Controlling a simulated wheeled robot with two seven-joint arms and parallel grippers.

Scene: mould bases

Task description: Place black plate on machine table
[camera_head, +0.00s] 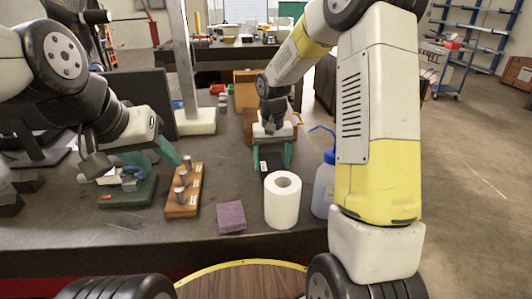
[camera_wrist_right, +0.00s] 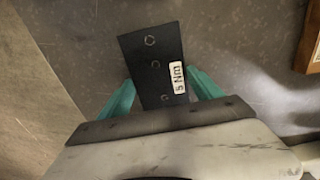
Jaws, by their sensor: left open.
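The black plate (camera_head: 268,164) lies toward the right of the dark table. In the right wrist view the black plate (camera_wrist_right: 155,62) has small holes and a white "5 Nm" label, and sits slightly turned. My right gripper (camera_head: 273,160) points down over it; in the wrist view its teal fingers (camera_wrist_right: 160,80) are on both sides of the plate, close to its edges. Whether they press on it I cannot tell. My left gripper (camera_head: 148,158) is open above a green base at the left. I cannot tell for sure which thing is the machine table.
A grey column with a pale base (camera_head: 196,121) stands behind. A wooden block with metal pins (camera_head: 183,194), a purple block (camera_head: 231,217), a white roll (camera_head: 283,200) and a blue-white bottle (camera_head: 324,186) stand nearby. The green base (camera_head: 129,192) is at left. Some table between is clear.

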